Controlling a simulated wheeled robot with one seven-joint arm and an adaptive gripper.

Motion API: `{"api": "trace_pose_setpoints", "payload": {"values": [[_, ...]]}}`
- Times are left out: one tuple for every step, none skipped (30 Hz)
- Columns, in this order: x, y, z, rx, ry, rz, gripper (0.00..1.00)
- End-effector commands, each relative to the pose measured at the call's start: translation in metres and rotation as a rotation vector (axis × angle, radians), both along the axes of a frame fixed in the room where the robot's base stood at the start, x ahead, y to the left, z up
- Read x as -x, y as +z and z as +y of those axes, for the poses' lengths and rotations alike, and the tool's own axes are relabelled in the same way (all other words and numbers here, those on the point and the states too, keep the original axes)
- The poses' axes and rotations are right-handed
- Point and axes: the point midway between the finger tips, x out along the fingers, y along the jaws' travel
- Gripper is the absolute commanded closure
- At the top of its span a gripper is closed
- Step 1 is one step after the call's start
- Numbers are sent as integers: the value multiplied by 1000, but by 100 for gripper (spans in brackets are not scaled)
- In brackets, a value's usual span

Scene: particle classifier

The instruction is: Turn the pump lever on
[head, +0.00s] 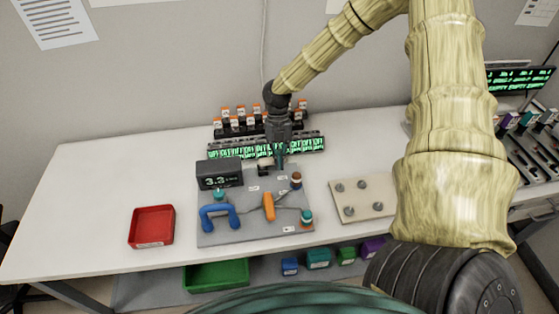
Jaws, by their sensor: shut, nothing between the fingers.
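On the white table stands a grey panel (245,226) with several parts on it. An orange lever (268,206) stands near the panel's middle. A blue handle (220,216) shaped like an arch is at its front left. Which of these is the pump lever I cannot tell for sure. A small dark display (219,175) reading about 3.3 sits at the back left. My gripper (280,165) points down over the panel's back edge, behind and above the orange lever. It is shut and empty. It partly hides small parts at the back of the panel.
A red tray (152,227) lies left of the panel. A beige board with several grey knobs (362,198) lies to its right. A row of green-lit displays (230,148) and orange-topped vials (227,123) stands behind. The table's left part is clear.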

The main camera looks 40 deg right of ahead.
Motion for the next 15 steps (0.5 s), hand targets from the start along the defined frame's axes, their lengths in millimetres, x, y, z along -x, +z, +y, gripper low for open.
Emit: {"api": "trace_pose_setpoints", "payload": {"values": [[-3,7,-1,1,0,-4,100],[-3,10,-1,0,-1,-4,100],[-4,14,-2,0,-1,-4,100],[-5,17,-2,1,-1,-5,100],[-5,21,-3,0,-1,-4,100],[-6,26,-3,0,-1,-4,100],[-7,30,-4,0,0,-5,100],[-8,34,-4,0,0,-5,100],[-9,39,-5,0,1,-3,100],[-10,43,-5,0,2,-3,100],[-11,48,-6,0,2,-3,100],[-12,53,-6,0,2,-3,100],[-13,58,-7,0,2,-3,100],[-14,62,-7,0,2,-3,100],[-16,67,-8,0,2,-4,100]]}}
